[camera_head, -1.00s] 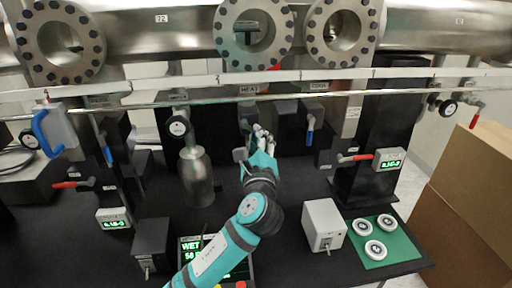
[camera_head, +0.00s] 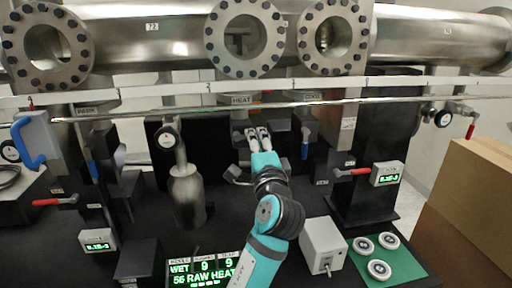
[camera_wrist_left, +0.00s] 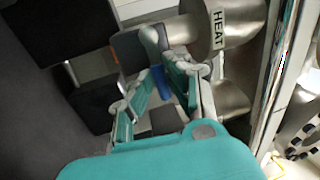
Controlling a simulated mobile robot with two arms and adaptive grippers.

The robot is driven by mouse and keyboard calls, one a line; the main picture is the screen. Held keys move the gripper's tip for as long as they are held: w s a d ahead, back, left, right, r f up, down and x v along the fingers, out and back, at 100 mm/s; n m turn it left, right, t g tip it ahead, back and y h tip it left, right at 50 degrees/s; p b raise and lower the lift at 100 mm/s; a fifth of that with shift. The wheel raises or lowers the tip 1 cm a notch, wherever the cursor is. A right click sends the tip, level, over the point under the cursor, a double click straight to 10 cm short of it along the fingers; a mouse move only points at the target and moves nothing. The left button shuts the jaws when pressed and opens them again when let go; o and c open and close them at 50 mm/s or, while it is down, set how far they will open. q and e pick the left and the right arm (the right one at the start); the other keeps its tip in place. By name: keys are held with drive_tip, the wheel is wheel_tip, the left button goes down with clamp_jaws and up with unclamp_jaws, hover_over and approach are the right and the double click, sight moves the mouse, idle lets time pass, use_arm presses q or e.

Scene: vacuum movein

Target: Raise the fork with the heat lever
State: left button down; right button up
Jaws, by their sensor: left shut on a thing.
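My left gripper (camera_head: 258,136) reaches in below the HEAT label (camera_head: 242,100) in the head view. In the left wrist view, its fingers (camera_wrist_left: 168,82) are shut around the heat lever's blue handle (camera_wrist_left: 160,82), with the HEAT label (camera_wrist_left: 218,30) just beyond. The lever's grey upper end (camera_wrist_left: 150,38) shows above the fingers. In the head view the gripper hides the handle. A dark T-shaped piece (camera_head: 238,42), possibly the fork, shows inside the middle round port (camera_head: 216,45). My right gripper is not in view.
Another blue-handled lever (camera_head: 305,143) hangs just right of the gripper. A metal flask (camera_head: 187,195) with a gauge stands to the left. A long rail (camera_head: 380,98) crosses above. A white box (camera_head: 322,243) and green mat (camera_head: 412,272) lie at front right.

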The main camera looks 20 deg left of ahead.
use_arm(q)
drive_tip(key=shift+n, duration=0.4)
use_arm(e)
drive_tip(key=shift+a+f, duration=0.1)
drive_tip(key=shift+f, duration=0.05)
use_arm(q)
drive_tip(key=shift+r, duration=0.25)
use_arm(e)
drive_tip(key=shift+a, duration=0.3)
